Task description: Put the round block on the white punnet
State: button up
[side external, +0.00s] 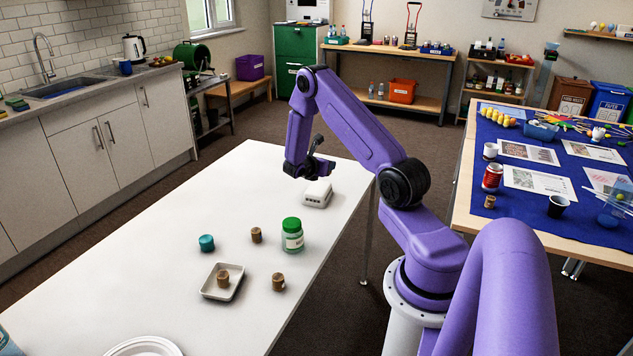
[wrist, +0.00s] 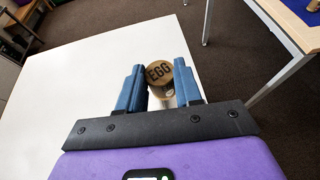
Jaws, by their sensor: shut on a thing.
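My gripper (side external: 308,172) is over the far right part of the white table. In the wrist view its blue fingers (wrist: 160,88) are shut on a round wooden block (wrist: 159,72) marked EGG. In the side view the held block is too small and dark to make out. A white slotted box (side external: 317,195), which looks like an upturned white punnet, sits on the table just below and right of my gripper. The gripper appears above it; the exact gap is unclear. Something pale shows below the block in the wrist view, but I cannot tell what.
Nearer on the table (side external: 130,265) are a green-lidded jar (side external: 292,238), a teal round piece (side external: 206,243), cork-like blocks (side external: 256,235) (side external: 278,282), and a shallow white dish (side external: 208,291) holding another such block. A white plate (side external: 145,347) is at the front edge. The table's left side is clear.

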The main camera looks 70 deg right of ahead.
jog(key=w+d+f, duration=0.2)
jog(key=f, duration=0.1)
jog(key=w+d+f, duration=0.3)
jog(key=shift+d+f, duration=0.1)
jog(key=shift+d, duration=0.25)
jog(key=shift+w+d+f, duration=0.4)
jog(key=shift+w+f, duration=0.05)
jog(key=shift+f, duration=1.85)
jog(key=shift+f, duration=0.1)
jog(key=o, duration=1)
